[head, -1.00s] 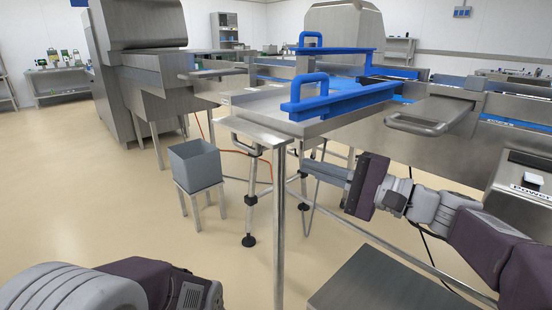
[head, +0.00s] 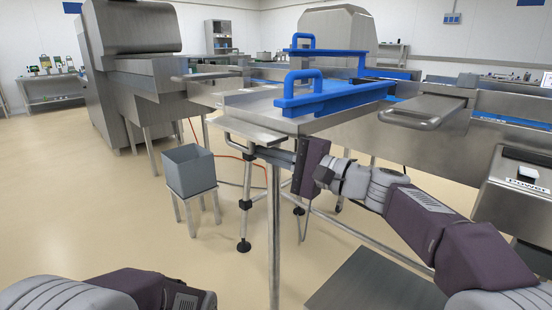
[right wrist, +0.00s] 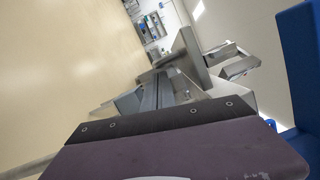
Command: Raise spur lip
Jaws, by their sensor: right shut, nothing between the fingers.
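The spur lip (head: 246,131) is a flat grey metal plate at the near left end of the spur table (head: 305,123), level in the head view, with an upright metal post below it. My right gripper (head: 262,153) is shut and empty. Its fingers point left, just under the lip, close to the top of the post. I cannot tell whether they touch the lip. In the right wrist view the shut fingers (right wrist: 165,90) reach away from the palm. My left arm shows at the bottom left of the head view; its gripper is out of the picture.
Blue guides with handles (head: 335,98) stand on the table top. A grey bin (head: 188,172) sits on a small stand to the left. A metal tray handle (head: 420,112) and a power box (head: 520,185) are to the right. Open floor lies at the left.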

